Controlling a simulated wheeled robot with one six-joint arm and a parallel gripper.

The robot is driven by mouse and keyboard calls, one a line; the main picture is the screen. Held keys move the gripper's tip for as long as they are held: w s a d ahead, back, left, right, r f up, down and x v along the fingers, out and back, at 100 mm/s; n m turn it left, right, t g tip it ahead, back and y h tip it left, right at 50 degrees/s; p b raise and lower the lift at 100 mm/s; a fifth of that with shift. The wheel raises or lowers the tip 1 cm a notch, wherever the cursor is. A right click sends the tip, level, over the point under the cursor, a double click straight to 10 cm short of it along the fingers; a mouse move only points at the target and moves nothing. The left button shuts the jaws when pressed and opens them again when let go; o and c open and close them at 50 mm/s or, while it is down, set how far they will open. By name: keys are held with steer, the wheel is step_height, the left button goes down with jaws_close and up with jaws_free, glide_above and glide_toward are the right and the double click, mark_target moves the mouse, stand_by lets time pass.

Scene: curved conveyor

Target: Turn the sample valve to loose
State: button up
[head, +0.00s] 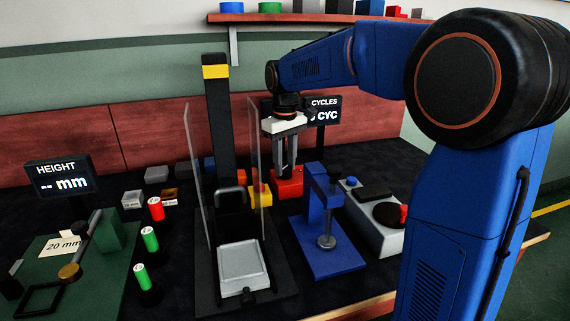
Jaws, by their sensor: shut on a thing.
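My gripper (287,171) points straight down behind the clear guard of the black press. Its fingers are shut on a small part at the top of a red block (289,187). The fingers hide most of that part, so its shape and turn position cannot be made out. No label reading sample valve or loose is legible, and I cannot tell for sure that this part is the valve.
The black press (216,120) with clear side panels stands left of my gripper. A blue clamp stand (318,215) and a grey box with a red button (375,225) stand in front and right. A yellow block (262,194) sits beside the red one. Displays and several coloured cylinders stand around.

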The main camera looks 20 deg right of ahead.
mark_target(285, 167)
steer(key=n, duration=0.5)
steer(key=shift+n, duration=2.4)
steer(key=o, duration=1)
steer(key=shift+o, duration=0.2)
step_height(285, 167, up, 18)
steer(key=shift+f, duration=0.25)
